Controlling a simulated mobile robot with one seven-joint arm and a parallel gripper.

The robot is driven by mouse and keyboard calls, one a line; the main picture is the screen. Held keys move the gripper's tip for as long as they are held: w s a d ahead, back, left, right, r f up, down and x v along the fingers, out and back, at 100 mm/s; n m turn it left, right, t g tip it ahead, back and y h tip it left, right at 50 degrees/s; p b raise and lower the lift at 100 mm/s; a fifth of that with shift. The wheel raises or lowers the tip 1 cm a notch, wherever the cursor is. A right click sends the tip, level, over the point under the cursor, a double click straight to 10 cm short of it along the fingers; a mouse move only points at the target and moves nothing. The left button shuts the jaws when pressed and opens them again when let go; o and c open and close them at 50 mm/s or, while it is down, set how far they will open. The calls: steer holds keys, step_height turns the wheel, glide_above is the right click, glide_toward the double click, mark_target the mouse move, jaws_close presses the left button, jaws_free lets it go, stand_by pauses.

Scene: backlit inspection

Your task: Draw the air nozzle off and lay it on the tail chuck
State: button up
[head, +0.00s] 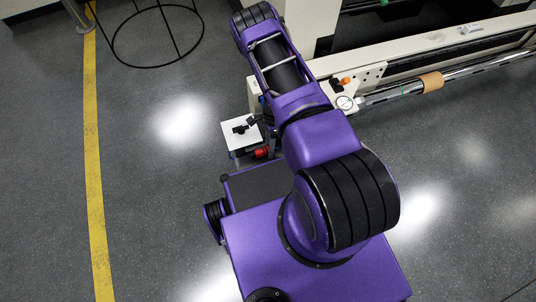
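The machine's shaft end (346,102) shows as a pale round disc on a cream bracket, just right of my arm. I take this to be the tail chuck. A small orange fitting (344,81) with a dark part sits on the bracket above it. It may be the air nozzle, but it is too small to be sure. My purple arm reaches up the picture, past the left of the bracket. My gripper cannot be made out; the far end of the arm appears to hide it.
A silver shaft (385,94) with a brown core (432,82) runs right along the cream machine frame (440,40). A small white plate (232,136) with a black item (240,129) stands left of my arm. A black wire stand (113,40) is upper left. Open floor lies left.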

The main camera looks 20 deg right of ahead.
steer(key=v, duration=0.6)
steer(key=p+v, duration=0.1)
steer(key=v, duration=0.5)
steer(key=shift+w+d+r, duration=0.15)
steer(key=shift+w+r, duration=0.1)
steer(key=shift+w, duration=0.1)
steer(key=shift+d+r, duration=0.1)
steer(key=shift+r, duration=0.4)
steer(key=shift+s, duration=0.1)
